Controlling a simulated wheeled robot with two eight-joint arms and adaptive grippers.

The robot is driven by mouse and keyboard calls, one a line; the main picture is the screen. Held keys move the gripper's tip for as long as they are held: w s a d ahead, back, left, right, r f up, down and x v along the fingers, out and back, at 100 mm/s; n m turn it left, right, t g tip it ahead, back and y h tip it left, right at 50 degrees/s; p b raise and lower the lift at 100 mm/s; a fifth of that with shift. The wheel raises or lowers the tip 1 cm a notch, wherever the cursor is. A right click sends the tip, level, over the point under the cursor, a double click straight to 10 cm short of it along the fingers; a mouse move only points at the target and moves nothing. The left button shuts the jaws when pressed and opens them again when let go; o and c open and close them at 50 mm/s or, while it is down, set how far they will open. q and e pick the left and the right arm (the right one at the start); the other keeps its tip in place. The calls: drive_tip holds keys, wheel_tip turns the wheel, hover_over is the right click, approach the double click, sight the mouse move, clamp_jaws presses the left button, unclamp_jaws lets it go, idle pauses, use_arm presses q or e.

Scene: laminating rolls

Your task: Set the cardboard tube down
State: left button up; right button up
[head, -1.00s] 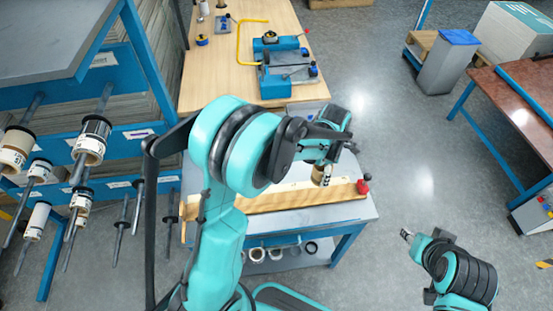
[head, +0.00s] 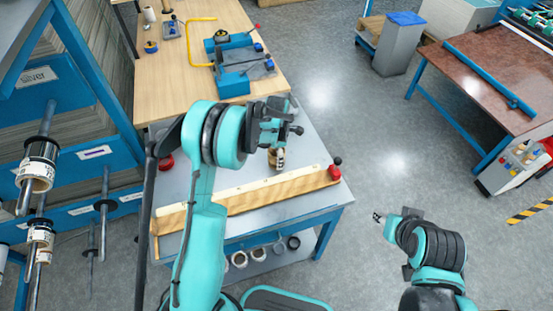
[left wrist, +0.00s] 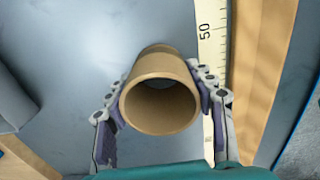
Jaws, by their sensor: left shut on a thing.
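The cardboard tube (left wrist: 160,108) is a plain brown hollow cylinder, seen end-on in the left wrist view with its open end towards the camera. My left gripper (left wrist: 161,82) is shut on it, one finger on each side. In the head view my left gripper (head: 278,150) is over the grey-topped bench (head: 301,148), behind the ruler strip. The tube shows only in part there, below the fingers, and looks about upright. Whether its lower end touches the bench top is hidden. My right gripper (head: 379,217) is over the floor, right of the bench, too small to read.
A wooden bar with a pale ruler (head: 255,194) lies along the bench's front, with a red-based knob (head: 335,171) at its right end. A wooden table (head: 175,85) with a blue device (head: 236,60) stands behind. A rack of rolls (head: 40,165) is at left.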

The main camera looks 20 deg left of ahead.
use_arm(q)
drive_tip(key=shift+f, duration=0.1)
drive_tip(key=shift+f, duration=0.15)
drive_tip(key=o, duration=1.1)
